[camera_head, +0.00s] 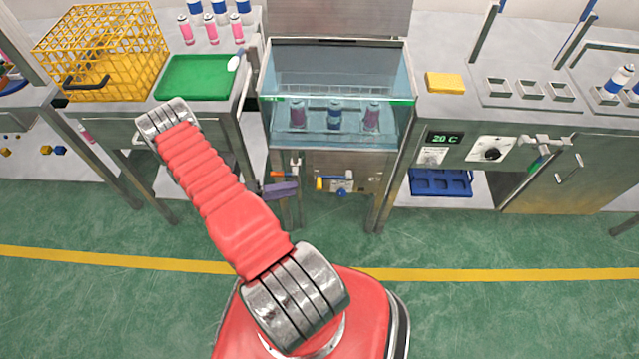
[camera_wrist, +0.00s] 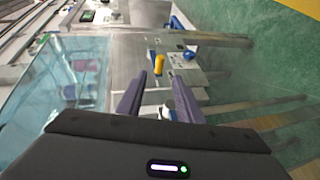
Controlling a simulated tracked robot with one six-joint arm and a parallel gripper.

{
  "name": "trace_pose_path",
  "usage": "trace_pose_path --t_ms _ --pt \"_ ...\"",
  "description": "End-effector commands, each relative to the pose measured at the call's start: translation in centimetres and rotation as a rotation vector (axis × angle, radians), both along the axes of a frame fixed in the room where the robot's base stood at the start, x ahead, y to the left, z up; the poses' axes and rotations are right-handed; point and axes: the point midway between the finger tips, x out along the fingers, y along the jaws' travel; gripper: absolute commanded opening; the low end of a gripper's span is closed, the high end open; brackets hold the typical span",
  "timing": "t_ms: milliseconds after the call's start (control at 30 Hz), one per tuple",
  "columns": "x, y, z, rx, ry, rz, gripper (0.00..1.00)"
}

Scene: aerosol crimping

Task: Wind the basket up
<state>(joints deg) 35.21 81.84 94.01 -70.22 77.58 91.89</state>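A glass-walled water tank (camera_head: 338,84) stands at the middle bench. Inside it several cans, among them a pink one (camera_head: 297,115) and a blue one (camera_head: 334,117), stand low on a support whose form is unclear. On the front below are an orange-tipped fitting (camera_head: 295,163) and a yellow handle (camera_head: 320,183), also seen in the wrist view (camera_wrist: 159,64). My gripper (camera_head: 280,190) is just left of and below these fittings. In the wrist view its purple fingers (camera_wrist: 159,80) are apart; a small white-and-blue part (camera_wrist: 165,112) shows between them. Contact cannot be told.
A yellow wire basket (camera_head: 100,50) and a green tray (camera_head: 193,77) stand on the left bench. A yellow sponge (camera_head: 445,82) and a temperature display (camera_head: 444,138) are on the right bench. Bench legs flank the tank front.

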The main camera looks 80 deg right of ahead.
Motion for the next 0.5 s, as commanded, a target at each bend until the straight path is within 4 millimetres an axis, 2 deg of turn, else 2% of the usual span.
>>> trace_pose_path --t_ms 500 --pt "-6.1 -4.3 -1.8 0.001 0.002 -0.003 0.33"
